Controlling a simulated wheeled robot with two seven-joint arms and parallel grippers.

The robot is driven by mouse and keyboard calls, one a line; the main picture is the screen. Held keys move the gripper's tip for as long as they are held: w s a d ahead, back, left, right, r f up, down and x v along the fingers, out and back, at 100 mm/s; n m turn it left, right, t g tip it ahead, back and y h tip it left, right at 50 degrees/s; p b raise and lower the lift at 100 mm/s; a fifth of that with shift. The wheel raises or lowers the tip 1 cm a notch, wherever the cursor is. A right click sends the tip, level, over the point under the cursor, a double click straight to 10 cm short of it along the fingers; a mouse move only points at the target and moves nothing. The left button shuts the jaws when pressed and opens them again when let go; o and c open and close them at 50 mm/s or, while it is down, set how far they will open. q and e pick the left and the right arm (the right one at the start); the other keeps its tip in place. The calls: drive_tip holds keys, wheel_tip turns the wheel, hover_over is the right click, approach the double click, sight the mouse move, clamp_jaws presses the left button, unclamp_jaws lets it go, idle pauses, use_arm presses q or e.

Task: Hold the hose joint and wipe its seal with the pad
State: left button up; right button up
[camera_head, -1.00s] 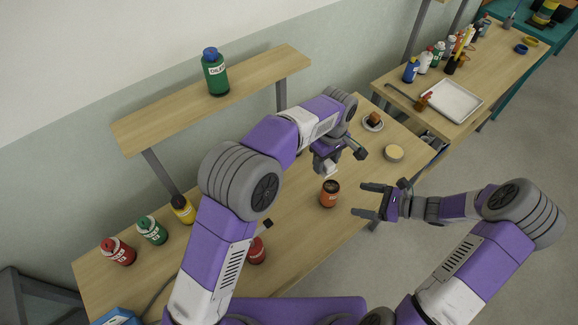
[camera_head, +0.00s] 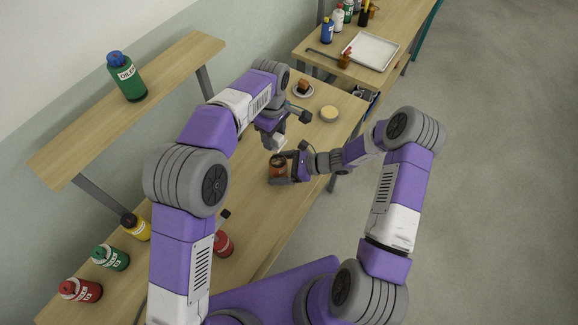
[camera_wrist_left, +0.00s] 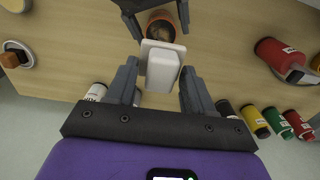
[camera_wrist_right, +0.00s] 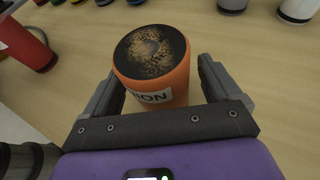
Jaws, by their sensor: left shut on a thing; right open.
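The hose joint (camera_head: 278,162) is an orange cylinder standing upright on the table, with a dark, brown-speckled top. It also shows in the right wrist view (camera_wrist_right: 160,85), with part of a label readable. My right gripper (camera_head: 284,173) is open, with its fingers on either side of the joint; in the right wrist view the fingers (camera_wrist_right: 158,82) are not closed on it. My left gripper (camera_head: 276,140) is shut on a white pad (camera_wrist_left: 163,68) and holds it above and close beside the joint. The joint's top (camera_wrist_left: 161,29) shows just beyond the pad in the left wrist view.
A saucer (camera_head: 311,94) with a brown block and a round pale disc (camera_head: 329,114) stand farther along the table. A red bottle (camera_head: 223,243) stands nearer me. Yellow (camera_head: 137,228), green (camera_head: 110,257) and red (camera_head: 80,290) bottles line the left. A shelf (camera_head: 70,140) overhangs the back.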

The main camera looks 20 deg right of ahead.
drive_tip(key=shift+w+a, duration=0.1)
drive_tip(key=shift+a, duration=0.1)
drive_tip(key=c, duration=1.1)
drive_tip(key=shift+c, duration=0.2)
